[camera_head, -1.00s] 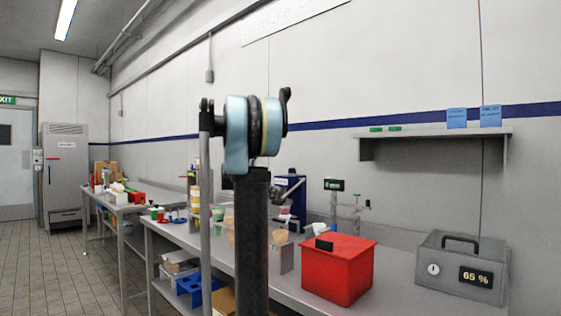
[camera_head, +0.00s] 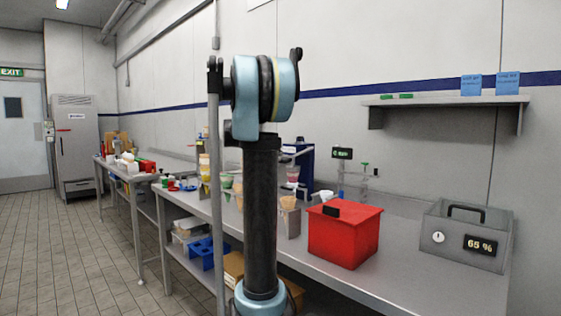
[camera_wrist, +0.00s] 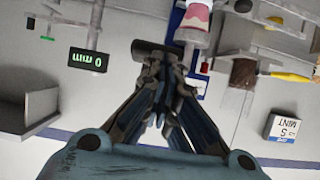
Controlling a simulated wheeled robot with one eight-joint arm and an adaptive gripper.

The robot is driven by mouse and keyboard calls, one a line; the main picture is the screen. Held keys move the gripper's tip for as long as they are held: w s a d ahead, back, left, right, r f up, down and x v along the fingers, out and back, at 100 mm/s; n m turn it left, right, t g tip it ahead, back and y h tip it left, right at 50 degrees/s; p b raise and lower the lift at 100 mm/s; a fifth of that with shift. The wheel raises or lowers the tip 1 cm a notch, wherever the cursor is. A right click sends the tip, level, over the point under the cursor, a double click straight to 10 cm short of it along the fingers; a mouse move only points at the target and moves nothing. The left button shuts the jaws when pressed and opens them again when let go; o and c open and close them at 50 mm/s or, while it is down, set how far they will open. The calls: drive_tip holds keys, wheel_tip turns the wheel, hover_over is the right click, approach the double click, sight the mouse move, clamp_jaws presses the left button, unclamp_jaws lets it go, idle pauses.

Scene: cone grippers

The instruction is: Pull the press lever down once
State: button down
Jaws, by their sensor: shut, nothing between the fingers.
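In the head view, a blue upright stand (camera_head: 307,163) that looks like the press shows partly behind my arm. A pale bar (camera_head: 292,150) is at its upper left; I cannot tell if it is the lever. In the wrist view, my gripper (camera_wrist: 152,58) is shut, its fingers drawn together. A dark short bar (camera_wrist: 138,47) lies across the fingertips; I cannot tell whether it is part of the fingers or touches them. A pink-and-white cup-like part (camera_wrist: 196,20) is just beyond, to the right. My gripper is hidden in the head view.
A small display (camera_head: 342,153) stands on the bench; it reads 0 mm in the wrist view (camera_wrist: 88,60). A red box (camera_head: 343,238) and a grey case (camera_head: 463,235) stand at the right. A wall shelf (camera_head: 450,101) is above. Floor (camera_head: 65,250) is clear at the left.

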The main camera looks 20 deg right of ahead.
drive_tip(key=v, duration=0.8)
drive_tip(key=shift+s+a+f, duration=0.15)
drive_tip(key=shift+s+a, duration=0.05)
drive_tip(key=shift+a, duration=0.3)
drive_tip(key=s+a+f+n+g+y, duration=0.1)
drive_tip(key=s+a+f+n+y, duration=0.3)
drive_tip(key=s+f, duration=0.8)
drive_tip(key=s+a+f+n+y, duration=0.4)
drive_tip(key=s+a+f, duration=0.5)
drive_tip(key=s+f, duration=0.4)
drive_tip(key=s+a+f+n+g+y, duration=0.1)
drive_tip(key=s+a+f+n+y, duration=0.3)
drive_tip(key=s+f, duration=0.8)
drive_tip(key=a+f+n, duration=0.1)
drive_tip(key=a+n, duration=0.1)
drive_tip(key=a, duration=0.1)
drive_tip(key=shift+s+f+g, duration=0.25)
drive_tip(key=shift+s+g, duration=0.05)
drive_tip(key=shift+s, duration=0.05)
drive_tip(key=shift+w, duration=0.1)
drive_tip(key=shift+w+f, duration=0.2)
drive_tip(key=shift+w, duration=0.15)
